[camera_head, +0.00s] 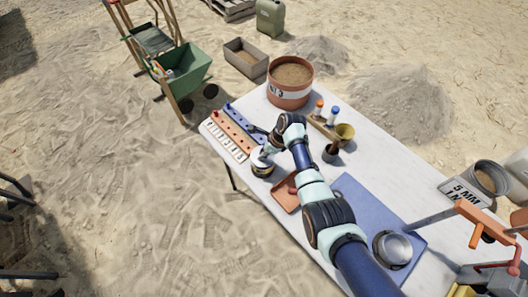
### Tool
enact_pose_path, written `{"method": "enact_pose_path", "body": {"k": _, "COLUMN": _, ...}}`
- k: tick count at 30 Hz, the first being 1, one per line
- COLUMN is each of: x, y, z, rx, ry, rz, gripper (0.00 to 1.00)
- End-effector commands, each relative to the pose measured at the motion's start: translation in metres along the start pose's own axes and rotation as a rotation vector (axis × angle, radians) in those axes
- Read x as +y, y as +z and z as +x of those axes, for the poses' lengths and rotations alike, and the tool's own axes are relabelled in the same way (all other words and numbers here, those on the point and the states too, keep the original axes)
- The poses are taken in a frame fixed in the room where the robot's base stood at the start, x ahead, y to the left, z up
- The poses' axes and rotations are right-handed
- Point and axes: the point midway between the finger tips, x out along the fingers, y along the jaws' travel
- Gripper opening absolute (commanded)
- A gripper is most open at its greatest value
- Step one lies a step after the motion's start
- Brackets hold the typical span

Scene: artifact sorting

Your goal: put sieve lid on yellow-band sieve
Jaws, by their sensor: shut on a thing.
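The yellow-band sieve (262,171) is a small round pan with a dark and yellow side. It stands near the table's left edge. My gripper (268,152) is right over it, pointing down, shut on a pale round piece that looks like the sieve lid (257,158). The lid is at the sieve's top; I cannot tell whether it rests on the rim or is held just above it. My wrist and fingers hide part of both.
A numbered strip (223,140) and red and blue racks lie left of the sieve. Behind are a soil bucket (290,83), small bottles and a brass cup (344,132). An orange tray (285,193) is close in front. A blue mat (366,205) bears a round metal pan (392,248).

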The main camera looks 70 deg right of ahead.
Motion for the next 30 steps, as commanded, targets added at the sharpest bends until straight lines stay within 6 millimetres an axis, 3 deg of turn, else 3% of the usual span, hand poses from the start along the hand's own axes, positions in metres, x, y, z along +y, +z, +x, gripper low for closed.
{"method": "enact_pose_path", "body": {"k": 30, "x": 0.0000, "y": -0.0022, "z": 0.0054, "rx": 0.000, "ry": 0.000, "rz": 0.000, "gripper": 0.00}}
